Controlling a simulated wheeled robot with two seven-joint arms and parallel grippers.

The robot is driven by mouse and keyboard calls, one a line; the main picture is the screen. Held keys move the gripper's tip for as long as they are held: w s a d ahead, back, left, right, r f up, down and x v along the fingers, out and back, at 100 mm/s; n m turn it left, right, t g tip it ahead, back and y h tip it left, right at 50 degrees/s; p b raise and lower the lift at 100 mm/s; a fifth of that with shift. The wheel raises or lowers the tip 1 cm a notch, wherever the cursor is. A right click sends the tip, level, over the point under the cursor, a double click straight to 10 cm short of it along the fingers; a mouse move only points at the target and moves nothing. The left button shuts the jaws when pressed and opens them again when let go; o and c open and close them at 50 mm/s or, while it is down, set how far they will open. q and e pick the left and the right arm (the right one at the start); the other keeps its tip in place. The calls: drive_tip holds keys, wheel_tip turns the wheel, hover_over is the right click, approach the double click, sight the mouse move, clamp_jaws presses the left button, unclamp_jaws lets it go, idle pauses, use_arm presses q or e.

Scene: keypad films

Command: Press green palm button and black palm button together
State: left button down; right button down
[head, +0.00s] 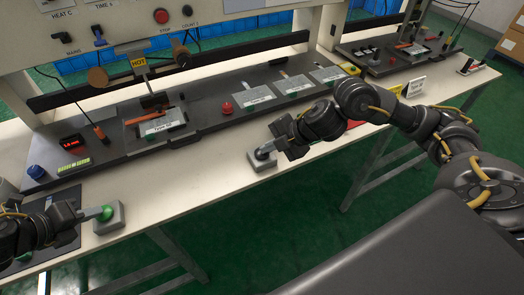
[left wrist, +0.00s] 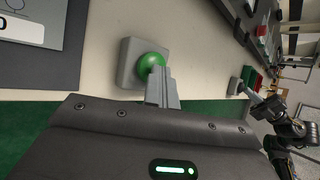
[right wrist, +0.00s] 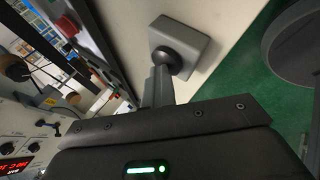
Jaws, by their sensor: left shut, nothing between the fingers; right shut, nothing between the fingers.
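The green palm button (head: 106,213) sits on a grey box (head: 112,226) near the table's front edge at the left. My left gripper (head: 98,214) is shut, its fingertips at the green dome; in the left wrist view the tips (left wrist: 160,75) overlap the dome (left wrist: 150,63). The black palm button (head: 264,154) sits on a grey box (head: 257,166) near the front edge at the middle. My right gripper (head: 272,148) is shut with its tips at the black dome; the right wrist view shows them (right wrist: 163,72) against the dome (right wrist: 172,63). I cannot tell whether either button is pushed down.
A dark machine bed (head: 200,118) with plates runs along the back of the white table (head: 190,180). A red knob (head: 227,108), a blue knob (head: 36,171) and a small display (head: 74,166) stand on it. Clear tabletop lies between the two buttons.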

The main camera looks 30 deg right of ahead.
use_arm(q)
drive_tip(key=shift+s+f, duration=0.25)
drive_tip(key=shift+f, duration=0.25)
use_arm(e)
drive_tip(key=shift+s+f, duration=0.25)
drive_tip(key=shift+f, duration=0.05)
idle(1.2)
